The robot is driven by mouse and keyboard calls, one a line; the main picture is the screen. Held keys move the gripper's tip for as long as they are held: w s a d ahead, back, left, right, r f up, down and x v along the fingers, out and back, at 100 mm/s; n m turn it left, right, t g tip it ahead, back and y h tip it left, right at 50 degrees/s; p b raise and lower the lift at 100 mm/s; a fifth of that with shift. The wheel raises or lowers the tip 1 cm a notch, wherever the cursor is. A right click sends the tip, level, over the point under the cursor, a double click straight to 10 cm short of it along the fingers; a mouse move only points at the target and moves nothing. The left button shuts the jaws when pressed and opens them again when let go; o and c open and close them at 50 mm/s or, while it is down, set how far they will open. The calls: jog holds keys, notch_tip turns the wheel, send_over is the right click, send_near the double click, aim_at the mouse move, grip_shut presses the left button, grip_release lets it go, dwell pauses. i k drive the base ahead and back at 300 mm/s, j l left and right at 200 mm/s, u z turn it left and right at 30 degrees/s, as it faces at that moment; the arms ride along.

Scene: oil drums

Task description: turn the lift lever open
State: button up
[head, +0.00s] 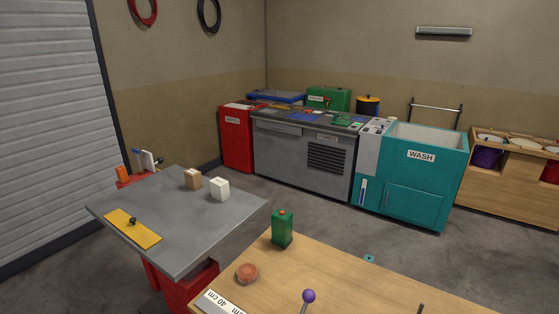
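Nothing in the head view is marked as the lift lever, and I cannot tell which part it is. A purple ball (308,296) on a thin stem stands at the front of the wooden table (350,280); the foot of the stem is cut off by the picture's bottom edge. A small black knob (132,221) sits on a yellow plate (143,235) on the grey-topped table (165,210), which has a red base (190,288). My gripper is not in view.
A green can (282,228) and an orange-brown disc (247,273) are on the wooden table. Two small blocks (219,189) lie on the grey table. A grey bench (300,150), red cabinet (236,138) and teal wash unit (420,185) line the back. Floor (320,215) between is mostly clear.

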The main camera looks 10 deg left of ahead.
aim_at(141, 172)
jog(key=u, duration=1.2)
jog(key=i+j+u, duration=0.15)
jog(key=i+u, duration=0.2)
jog(key=i, duration=0.3)
jog(key=i+u, duration=0.35)
jog(key=i, duration=0.3)
jog(key=i+l+u, duration=0.2)
jog(key=i, duration=1.7)
jog(key=i+j, duration=0.1)
jog(key=i, duration=0.7)
jog(key=i+j, duration=0.1)
jog(key=i, duration=0.7)
jog(key=l+z, duration=0.05)
